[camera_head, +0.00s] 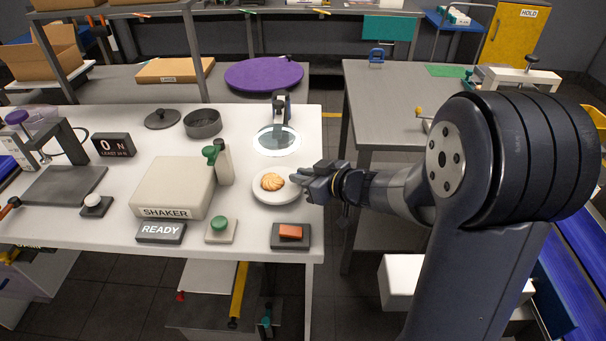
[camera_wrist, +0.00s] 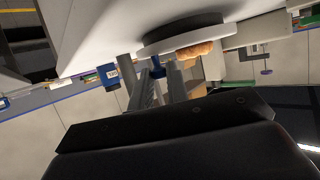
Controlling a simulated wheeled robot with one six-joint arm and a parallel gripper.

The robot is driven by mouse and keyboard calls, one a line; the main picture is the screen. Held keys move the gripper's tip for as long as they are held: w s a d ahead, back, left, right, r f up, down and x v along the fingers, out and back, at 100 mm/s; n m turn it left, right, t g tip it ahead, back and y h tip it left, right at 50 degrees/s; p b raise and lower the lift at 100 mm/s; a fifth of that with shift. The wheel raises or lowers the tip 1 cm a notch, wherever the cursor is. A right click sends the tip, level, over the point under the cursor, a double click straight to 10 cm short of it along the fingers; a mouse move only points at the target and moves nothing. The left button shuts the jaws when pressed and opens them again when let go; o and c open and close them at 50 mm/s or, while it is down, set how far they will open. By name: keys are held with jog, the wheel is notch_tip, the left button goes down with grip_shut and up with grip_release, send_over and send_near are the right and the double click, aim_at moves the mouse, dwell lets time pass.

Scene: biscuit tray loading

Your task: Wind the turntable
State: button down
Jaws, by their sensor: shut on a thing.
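The turntable shows as a round white plate (camera_head: 262,194) at the right edge of the white table, with a golden shell-shaped biscuit (camera_head: 272,181) on it. In the wrist view the turntable has a white disc (camera_wrist: 232,41) and a black disc (camera_wrist: 180,30), with the biscuit (camera_wrist: 195,50) beside them. My gripper (camera_head: 303,181) reaches in from the right at the plate's right side. In the wrist view my gripper (camera_wrist: 160,85) is shut on a small blue knob (camera_wrist: 157,66) close to the black disc. The fingers hide part of the knob.
A green-topped post (camera_head: 223,163) and the shaker box (camera_head: 172,187) stand left of the plate. A lens stand (camera_head: 281,107) is behind it. A dark pad with a red block (camera_head: 290,232) and a green button (camera_head: 219,225) lie in front. A gap separates the tables on the right.

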aim_at(285, 168)
jog(key=shift+w+r+g+p, duration=0.1)
jog(key=shift+r+g+p, duration=0.05)
jog(key=shift+g+p, duration=0.2)
